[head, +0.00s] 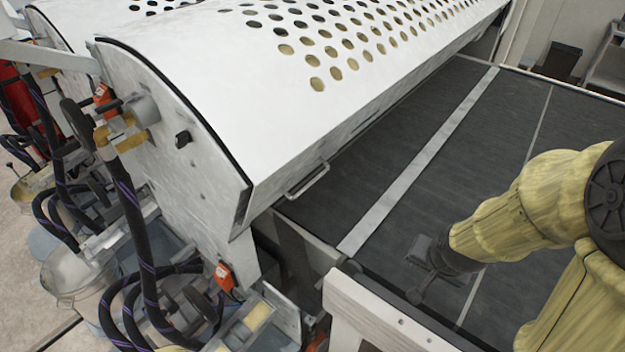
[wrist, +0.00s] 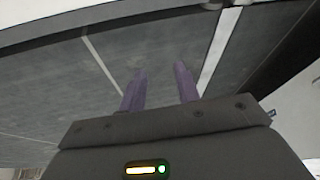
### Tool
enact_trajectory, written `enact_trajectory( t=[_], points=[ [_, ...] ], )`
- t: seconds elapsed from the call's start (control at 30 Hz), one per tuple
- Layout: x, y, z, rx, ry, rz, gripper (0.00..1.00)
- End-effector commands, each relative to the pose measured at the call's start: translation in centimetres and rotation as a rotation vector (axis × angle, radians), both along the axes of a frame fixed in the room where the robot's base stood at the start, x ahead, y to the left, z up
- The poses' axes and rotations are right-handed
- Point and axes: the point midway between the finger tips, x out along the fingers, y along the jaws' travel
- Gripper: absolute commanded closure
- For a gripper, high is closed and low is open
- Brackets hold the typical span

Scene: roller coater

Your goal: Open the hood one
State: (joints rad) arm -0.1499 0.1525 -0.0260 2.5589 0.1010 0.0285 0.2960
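The nearer hood (head: 215,75) is a large white curved cover with rows of round holes, and it is down over the machine. A thin metal handle (head: 308,181) sticks out low on its front edge. Part of a pale edge with a small grey piece (wrist: 212,4) shows at the top of the wrist view; I cannot tell if that piece is the handle. My gripper (head: 425,280) is over the dark conveyor, to the right of and apart from the handle. In the wrist view its two purple fingers (wrist: 160,85) are spread with nothing between them.
The dark conveyor bed (head: 400,155) with a pale strip (head: 420,160) runs beside the hood. A white frame corner (head: 375,315) stands at the near end. Hoses and valves (head: 130,220) crowd the left side. A second perforated hood (head: 75,20) is behind.

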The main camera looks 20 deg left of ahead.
Motion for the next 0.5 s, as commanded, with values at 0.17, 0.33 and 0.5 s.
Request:
enact_trajectory(
  t=[0.17,0.33,0.5],
  points=[
    [3.5,4.2,-2.0,0.137,-0.135,-0.224,0.68],
    [5.8,7.7,-3.4,0.285,-0.278,-0.425,0.68],
    [6.9,10.7,-4.2,0.453,-0.428,-0.581,0.68]
  ],
)
